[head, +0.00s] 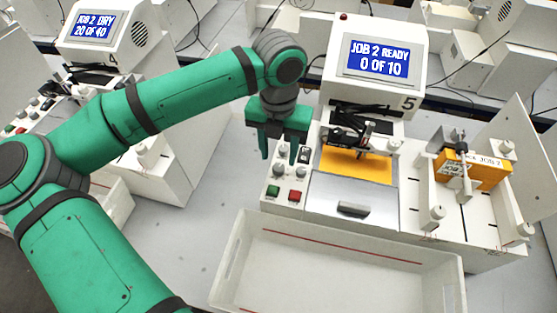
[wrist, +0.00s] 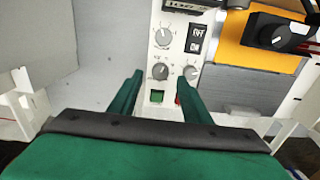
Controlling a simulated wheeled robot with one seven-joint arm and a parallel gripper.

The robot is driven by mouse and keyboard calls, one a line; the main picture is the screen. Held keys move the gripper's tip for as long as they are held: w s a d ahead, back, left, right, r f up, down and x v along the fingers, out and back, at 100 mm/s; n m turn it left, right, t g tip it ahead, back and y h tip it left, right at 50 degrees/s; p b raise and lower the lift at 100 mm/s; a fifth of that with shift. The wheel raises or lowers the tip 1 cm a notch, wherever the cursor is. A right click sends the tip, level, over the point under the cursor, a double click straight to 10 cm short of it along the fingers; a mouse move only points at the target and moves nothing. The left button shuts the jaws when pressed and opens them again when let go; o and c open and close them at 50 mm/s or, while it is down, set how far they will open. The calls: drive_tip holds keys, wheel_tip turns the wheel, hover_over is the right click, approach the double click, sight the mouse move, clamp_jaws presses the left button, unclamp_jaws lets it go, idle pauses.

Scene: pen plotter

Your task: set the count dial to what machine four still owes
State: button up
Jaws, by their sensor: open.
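Machine four's screen (head: 90,28) reads "JOB 2 DRY 20 OF 40". Machine five's screen (head: 375,63) reads "JOB 2 READY 0 OF 10". Machine five's control panel carries an upper dial (wrist: 165,35), a lower left dial (wrist: 159,71) and a lower right dial (wrist: 191,72). Their labels are too small to read, so I cannot tell which is the count dial. My gripper (head: 281,150) is open and empty over this panel. In the wrist view its fingertips (wrist: 160,78) stand either side of the lower left dial, apparently above it.
Beside the dials are a black off/on switch (wrist: 196,38), a green button (wrist: 157,97) and a red button (head: 295,196). A yellow sheet (head: 355,168) lies in machine five's bed. A white bin (head: 238,262) stands in front. A yellow box (head: 490,172) sits at right.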

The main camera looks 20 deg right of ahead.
sight(279, 167)
drive_tip(key=shift+f, duration=2.2)
drive_tip(key=shift+s, duration=0.1)
drive_tip(key=c, duration=1)
